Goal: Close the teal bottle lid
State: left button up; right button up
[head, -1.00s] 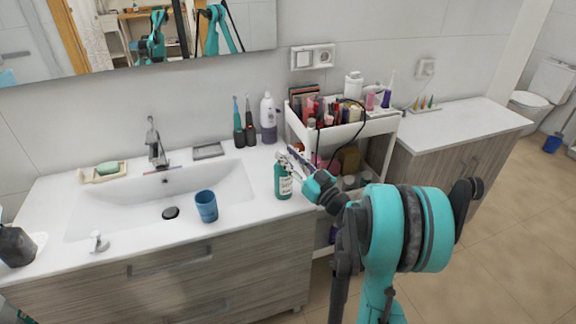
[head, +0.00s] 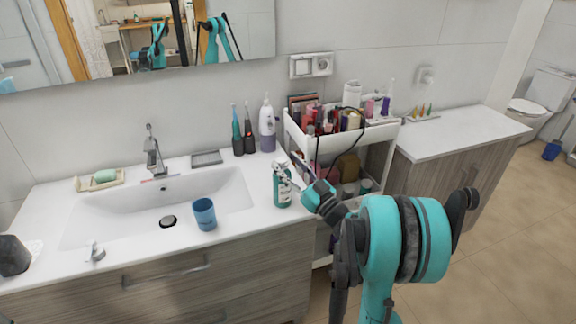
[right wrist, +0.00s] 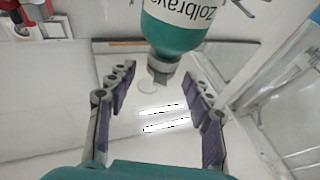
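The teal bottle (head: 283,190) stands upright on the white counter near its right end, with a white label. Its grey top (head: 281,166) is partly hidden by my right gripper (head: 290,170) in the head view. In the right wrist view the bottle (right wrist: 177,32) appears upside down at the top. Its grey neck or lid (right wrist: 162,68) lies between the lines of the two fingers, apart from both. The right gripper (right wrist: 160,95) is open and empty. A faint pale disc shows beside the neck; whether it is the lid I cannot tell. My left gripper is out of view.
A blue cup (head: 204,214) stands at the sink (head: 130,218). Two electric toothbrushes (head: 243,135) and a white-purple bottle (head: 267,128) stand behind the teal bottle. The loaded cosmetics cart (head: 350,140) is close on the right. The counter front near the bottle is clear.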

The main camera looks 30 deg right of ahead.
jog(key=v, duration=1.2)
